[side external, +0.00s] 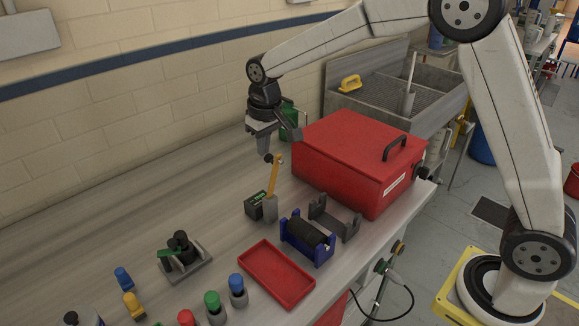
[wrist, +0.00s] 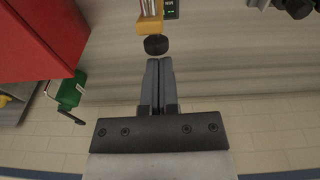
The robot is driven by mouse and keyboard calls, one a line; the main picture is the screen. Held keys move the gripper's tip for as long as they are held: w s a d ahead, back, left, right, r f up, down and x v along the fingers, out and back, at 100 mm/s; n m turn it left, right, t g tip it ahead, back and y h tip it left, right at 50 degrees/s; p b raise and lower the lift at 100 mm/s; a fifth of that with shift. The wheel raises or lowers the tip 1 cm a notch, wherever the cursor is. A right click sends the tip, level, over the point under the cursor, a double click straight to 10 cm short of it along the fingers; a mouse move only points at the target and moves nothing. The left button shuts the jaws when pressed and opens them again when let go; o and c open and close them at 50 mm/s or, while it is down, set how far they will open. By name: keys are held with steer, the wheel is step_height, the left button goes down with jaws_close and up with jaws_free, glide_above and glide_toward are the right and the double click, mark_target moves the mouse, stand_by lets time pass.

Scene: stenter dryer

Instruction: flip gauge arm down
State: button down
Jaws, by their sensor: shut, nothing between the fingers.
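The gauge is a dark box with a green display (side external: 255,204) beside a grey post (side external: 270,208) on the bench. Its yellow arm (side external: 273,178) stands nearly upright, leaning slightly right, with a dark round knob (side external: 278,159) at the top. In the wrist view the black knob (wrist: 156,45) and the end of the yellow arm (wrist: 149,24) are at the top centre. My gripper (wrist: 160,62) is shut and empty, its fingertips just short of the knob. In the side view my gripper (side external: 267,155) is beside the top of the arm. Whether they touch is unclear.
A red lidded box (side external: 345,150) stands close to the right of the gauge. A blue stand with a black roll (side external: 308,238), a grey cradle (side external: 335,217) and a red tray (side external: 276,275) are in front.

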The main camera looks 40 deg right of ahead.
mark_target(279, 158)
steer(key=shift+s+t, duration=0.4)
steer(key=shift+s, duration=0.1)
steer(key=shift+s+t, duration=1)
steer(key=shift+s, duration=0.35)
steer(key=shift+s+f, duration=0.25)
steer(key=shift+s, duration=0.45)
steer(key=s+f, duration=0.3)
steer(key=s, duration=0.2)
steer(key=s+f, duration=0.2)
steer(key=shift+s+f, duration=0.3)
steer(key=shift+w+r, duration=0.15)
steer(key=shift+w, duration=0.3)
steer(key=shift+w, duration=0.45)
steer(key=shift+w, duration=0.1)
